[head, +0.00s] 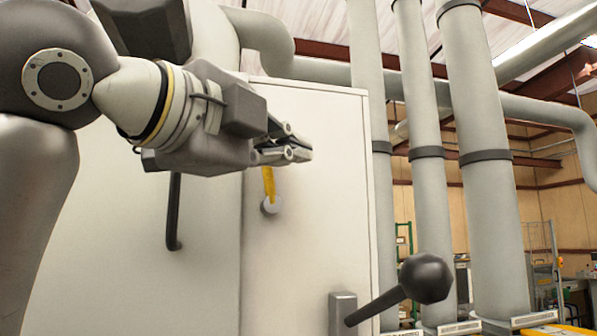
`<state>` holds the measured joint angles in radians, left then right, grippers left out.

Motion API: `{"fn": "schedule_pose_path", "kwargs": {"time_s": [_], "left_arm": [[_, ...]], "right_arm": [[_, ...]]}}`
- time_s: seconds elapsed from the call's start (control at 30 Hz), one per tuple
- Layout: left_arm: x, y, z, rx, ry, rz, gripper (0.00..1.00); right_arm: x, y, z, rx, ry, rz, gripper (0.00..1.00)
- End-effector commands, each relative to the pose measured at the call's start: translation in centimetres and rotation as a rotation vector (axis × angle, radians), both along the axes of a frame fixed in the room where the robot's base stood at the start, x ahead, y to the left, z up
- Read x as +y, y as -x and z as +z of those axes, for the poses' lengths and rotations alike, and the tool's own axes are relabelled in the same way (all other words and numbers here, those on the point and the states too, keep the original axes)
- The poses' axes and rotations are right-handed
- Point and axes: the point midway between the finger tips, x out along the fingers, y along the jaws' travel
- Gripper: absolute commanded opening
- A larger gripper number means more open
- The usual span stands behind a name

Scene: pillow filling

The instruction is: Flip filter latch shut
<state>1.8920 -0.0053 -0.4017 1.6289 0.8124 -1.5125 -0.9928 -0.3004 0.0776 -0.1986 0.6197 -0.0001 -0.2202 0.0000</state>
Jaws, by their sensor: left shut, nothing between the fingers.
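A yellow latch handle (268,184) on a round grey pivot (270,205) is mounted on the front of a large off-white cabinet (318,240). The latch points upward from its pivot. My left gripper (303,154) comes in from the left and is shut and empty. Its fingers are at the upper end of the latch and partly cover it. I cannot tell whether they touch it. My right gripper is not in view.
A black vertical handle (173,215) is on the cabinet left of the latch. A black ball-ended lever (424,279) sticks out at lower right. Large grey pipes (475,150) stand right of the cabinet. The cabinet front below the latch is clear.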

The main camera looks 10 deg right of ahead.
Motion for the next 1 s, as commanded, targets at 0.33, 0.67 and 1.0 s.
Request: {"fn": "schedule_pose_path", "kwargs": {"time_s": [0.33, 0.67, 1.0], "left_arm": [[2.5, 0.0, -0.9, -0.006, 0.168, 0.003, 0.00], [4.0, 0.0, -1.9, -0.016, 0.483, 0.002, 0.00], [5.3, 0.1, -3.0, -0.026, 0.803, -0.001, 0.00]], "right_arm": [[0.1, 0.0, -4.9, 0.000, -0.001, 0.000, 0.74], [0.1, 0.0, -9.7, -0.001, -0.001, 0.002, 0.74], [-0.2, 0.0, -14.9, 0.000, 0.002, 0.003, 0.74]]}}
